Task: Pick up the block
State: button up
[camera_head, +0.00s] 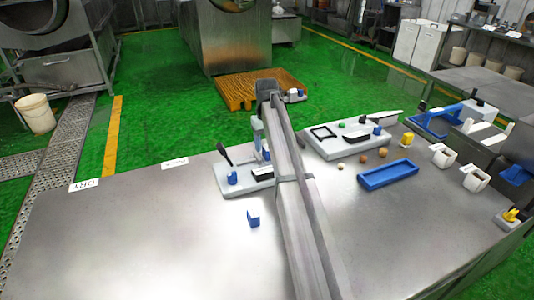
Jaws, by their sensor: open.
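A small blue block with a pale top (253,219) lies on the bare metal table, left of my arm. It is the only loose block on the open left part of the table. My gripper (264,155) is small in the view and partly hidden by my arm. It is open, above the grey board and farther back than the block, apart from it. Its fingertips are hard to make out.
A grey board (232,190) with a black lever and blue knob stands behind the block. Right of my arm are another grey board (325,148), a blue tray (388,174), small round pieces and white mugs (474,178). The table's left part is clear.

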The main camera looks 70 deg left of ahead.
jog(key=shift+f, duration=0.5)
jog(key=shift+c, duration=0.2)
grip_shut()
